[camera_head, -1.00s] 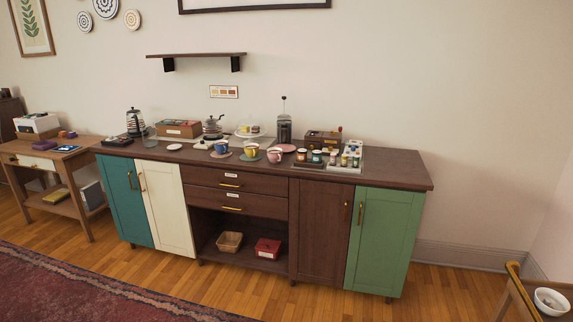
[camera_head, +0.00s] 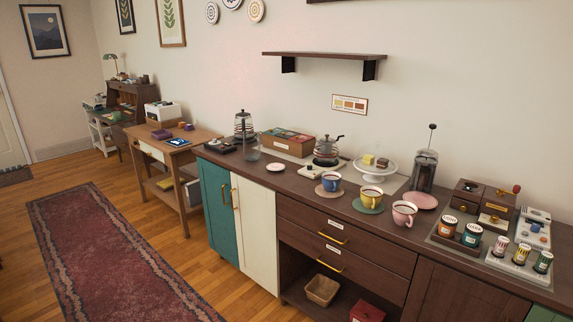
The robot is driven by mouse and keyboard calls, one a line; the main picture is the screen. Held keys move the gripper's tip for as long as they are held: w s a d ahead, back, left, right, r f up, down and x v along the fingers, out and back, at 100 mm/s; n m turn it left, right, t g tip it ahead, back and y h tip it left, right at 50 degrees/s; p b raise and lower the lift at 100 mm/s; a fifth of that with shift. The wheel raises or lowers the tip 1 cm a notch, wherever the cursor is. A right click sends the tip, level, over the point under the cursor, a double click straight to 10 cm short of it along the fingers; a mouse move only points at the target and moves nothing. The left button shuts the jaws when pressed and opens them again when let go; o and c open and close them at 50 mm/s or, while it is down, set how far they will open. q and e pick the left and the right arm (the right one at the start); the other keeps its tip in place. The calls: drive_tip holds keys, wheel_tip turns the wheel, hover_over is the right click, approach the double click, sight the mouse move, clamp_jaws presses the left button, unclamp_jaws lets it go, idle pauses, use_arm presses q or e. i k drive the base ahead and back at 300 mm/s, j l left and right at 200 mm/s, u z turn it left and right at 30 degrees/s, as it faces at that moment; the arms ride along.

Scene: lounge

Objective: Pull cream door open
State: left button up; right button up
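The cream door (camera_head: 256,234) is on the left part of the dark wood sideboard, beside a teal door (camera_head: 218,208). It looks shut, flush with the cabinet front. Its brass handle (camera_head: 236,198) is upright near its left edge, close to the teal door's handle. Neither of my grippers shows in the head view.
The sideboard top (camera_head: 300,192) holds cups, a kettle, a French press and jars. Two drawers (camera_head: 330,238) and an open shelf with a basket (camera_head: 322,289) are right of the cream door. A red rug (camera_head: 110,260) and clear wood floor lie to the left.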

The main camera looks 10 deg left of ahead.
sight(253, 204)
drive_tip(key=i+j+u, duration=0.15)
drive_tip(key=i+u, duration=0.75)
drive_tip(key=i+j+z, duration=0.3)
drive_tip(key=i, duration=0.15)
drive_tip(key=i+j+z, duration=0.3)
drive_tip(key=i, duration=0.15)
